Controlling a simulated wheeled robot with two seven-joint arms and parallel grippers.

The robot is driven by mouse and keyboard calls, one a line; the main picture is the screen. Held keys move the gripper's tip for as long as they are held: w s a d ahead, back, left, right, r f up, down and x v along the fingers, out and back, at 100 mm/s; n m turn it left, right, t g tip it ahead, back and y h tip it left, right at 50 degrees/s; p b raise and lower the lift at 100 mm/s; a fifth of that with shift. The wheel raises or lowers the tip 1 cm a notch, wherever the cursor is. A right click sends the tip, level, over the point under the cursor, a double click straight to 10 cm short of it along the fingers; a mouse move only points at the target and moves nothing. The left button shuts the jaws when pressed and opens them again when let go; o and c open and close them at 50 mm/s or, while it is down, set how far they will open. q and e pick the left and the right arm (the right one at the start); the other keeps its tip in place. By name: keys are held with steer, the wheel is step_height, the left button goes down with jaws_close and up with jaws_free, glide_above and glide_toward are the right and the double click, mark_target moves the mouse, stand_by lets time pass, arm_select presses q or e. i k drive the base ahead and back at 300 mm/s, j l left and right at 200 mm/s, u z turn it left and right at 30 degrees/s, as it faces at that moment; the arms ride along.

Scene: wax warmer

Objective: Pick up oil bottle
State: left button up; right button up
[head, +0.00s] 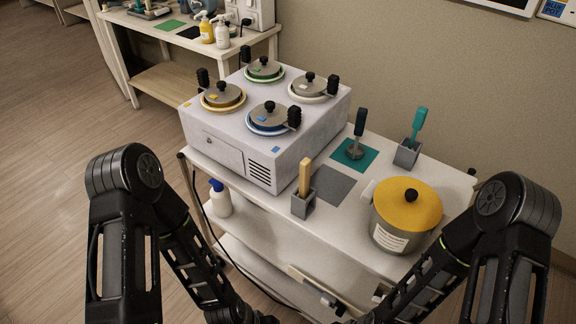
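A white bottle with a blue cap (220,201) stands upright at the left end of the cart, below the top's edge, apparently on the middle shelf. A yellow pump bottle (207,31) and a white pump bottle (222,36) stand side by side on the back table. No label is readable, so I cannot tell which bottle holds oil. My two arms come in from the left and right and run down to the bottom edge.
The white cart (268,205) carries a warmer box (225,155) with several lidded pots, a yellow-lidded pot (411,205), a grey holder with a wooden stick (303,204), and a grey holder with a teal tool (407,153). Open floor (60,130) lies left.

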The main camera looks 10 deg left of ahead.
mark_target(206, 29)
steer(key=i+j+u, duration=0.2)
steer(key=j, duration=0.2)
steer(key=j+u, duration=0.15)
steer(key=j, duration=0.25)
steer(key=i+j+u, duration=0.4)
steer(key=j, duration=0.25)
steer(key=i+j+u, duration=0.65)
steer(key=i+u, duration=0.15)
steer(key=i, duration=0.15)
steer(key=i+j+u, duration=0.1)
steer(key=i+u, duration=0.25)
steer(key=i, duration=0.2)
steer(key=i+z, duration=0.65)
steer(key=i, duration=0.2)
steer(key=i+j+z, duration=0.35)
steer(key=i+l+z, duration=0.2)
steer(key=z, duration=0.25)
steer(key=i+l+z, duration=0.1)
steer(key=z, duration=0.3)
steer(key=i+z, duration=0.6)
steer(key=z, duration=0.3)
steer(key=i+j+z, duration=0.1)
steer(key=i+z, duration=0.15)
steer(key=z, duration=0.15)
steer(key=i+z, duration=0.4)
steer(key=i, duration=0.25)
